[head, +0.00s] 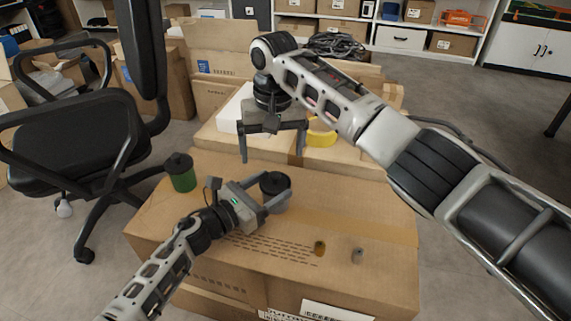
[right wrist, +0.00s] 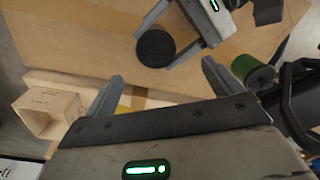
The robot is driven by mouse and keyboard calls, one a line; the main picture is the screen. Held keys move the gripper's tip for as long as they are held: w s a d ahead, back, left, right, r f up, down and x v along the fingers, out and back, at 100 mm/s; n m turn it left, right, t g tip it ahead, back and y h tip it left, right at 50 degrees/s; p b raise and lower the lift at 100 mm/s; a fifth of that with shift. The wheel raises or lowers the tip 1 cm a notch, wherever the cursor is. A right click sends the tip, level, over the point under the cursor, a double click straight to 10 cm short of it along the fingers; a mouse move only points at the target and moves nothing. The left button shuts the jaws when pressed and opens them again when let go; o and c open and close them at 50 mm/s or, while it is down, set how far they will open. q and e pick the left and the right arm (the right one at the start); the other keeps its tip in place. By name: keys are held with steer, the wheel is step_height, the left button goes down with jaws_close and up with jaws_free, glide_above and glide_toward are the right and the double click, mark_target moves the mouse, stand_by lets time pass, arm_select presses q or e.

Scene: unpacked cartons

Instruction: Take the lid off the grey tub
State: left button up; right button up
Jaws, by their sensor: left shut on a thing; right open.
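The grey tub (head: 281,204) stands on the large carton, with its round black lid (head: 274,183) on top. The lid shows as a dark disc in the right wrist view (right wrist: 155,48). My left gripper (head: 274,194) is shut on the tub from the left, a finger on either side. Its fingers hide part of the tub's side. My right gripper (head: 272,154) is open and empty. It hangs above the carton, beyond the tub in the head view, fingers pointing down and apart from the lid.
A green jar with a black lid (head: 181,173) stands at the carton's left edge. A yellow roll (head: 321,133) lies behind. An office chair (head: 75,140) stands left. The carton's right side is clear.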

mark_target(277, 176)
steer(key=s+d+r+n+t+y, duration=0.2)
steer(key=s+d+r+n+t, duration=0.15)
steer(key=n, duration=0.25)
steer(key=x, duration=1.2)
steer(key=shift+s+f, duration=0.15)
steer(key=shift+s, duration=0.2)
steer(key=shift+c, duration=0.3)
steer(key=c, duration=1.1)
